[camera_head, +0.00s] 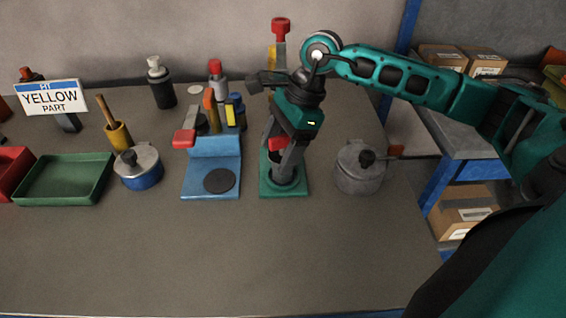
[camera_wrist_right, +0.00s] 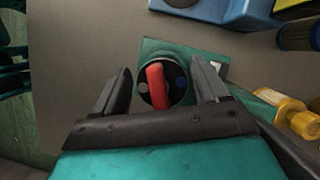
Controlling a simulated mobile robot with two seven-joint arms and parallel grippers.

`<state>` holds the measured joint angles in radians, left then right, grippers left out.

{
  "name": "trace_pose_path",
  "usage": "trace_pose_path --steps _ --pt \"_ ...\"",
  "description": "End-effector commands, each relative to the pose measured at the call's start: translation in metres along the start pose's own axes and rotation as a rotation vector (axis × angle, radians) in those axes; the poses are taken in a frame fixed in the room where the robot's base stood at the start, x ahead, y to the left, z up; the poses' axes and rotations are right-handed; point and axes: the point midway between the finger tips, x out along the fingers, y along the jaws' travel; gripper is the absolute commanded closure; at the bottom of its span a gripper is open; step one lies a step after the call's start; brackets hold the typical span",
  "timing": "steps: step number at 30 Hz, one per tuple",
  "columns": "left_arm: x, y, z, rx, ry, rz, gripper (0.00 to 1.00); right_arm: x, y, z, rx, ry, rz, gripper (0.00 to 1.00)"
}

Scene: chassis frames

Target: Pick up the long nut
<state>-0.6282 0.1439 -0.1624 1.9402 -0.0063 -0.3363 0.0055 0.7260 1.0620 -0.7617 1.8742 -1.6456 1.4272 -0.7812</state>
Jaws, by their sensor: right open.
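My right gripper (camera_head: 280,158) points down over a green stand (camera_head: 266,190) with a dark round top. In the right wrist view, its fingers (camera_wrist_right: 161,68) are open on either side of an upright red piece (camera_wrist_right: 156,86) on a black disc. The red piece also shows between the fingers in the head view (camera_head: 277,143). The fingers appear apart from it, with gaps on both sides. No part is clearly recognisable as the long nut, and I cannot tell whether the red piece is it. My left gripper is out of view.
A blue fixture (camera_head: 214,165) stands left of the green stand and a grey lidded pot (camera_head: 360,175) right. Farther left are a blue pot (camera_head: 140,176), a green tray (camera_head: 63,196) and a "YELLOW PART" sign (camera_head: 52,98). The front of the table (camera_head: 210,260) is clear.

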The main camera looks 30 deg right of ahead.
Motion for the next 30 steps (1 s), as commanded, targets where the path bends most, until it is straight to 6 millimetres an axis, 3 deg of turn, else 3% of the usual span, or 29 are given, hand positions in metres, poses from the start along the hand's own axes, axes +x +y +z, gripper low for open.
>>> trace_pose_path --steps 7,30 --pt "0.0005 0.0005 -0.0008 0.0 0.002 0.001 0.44 0.0017 0.0 -0.0002 0.0 0.0 0.0 0.28" --pt "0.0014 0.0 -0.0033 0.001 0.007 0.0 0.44 0.0006 -0.0004 0.0 -0.001 -0.001 -0.002 1.0"
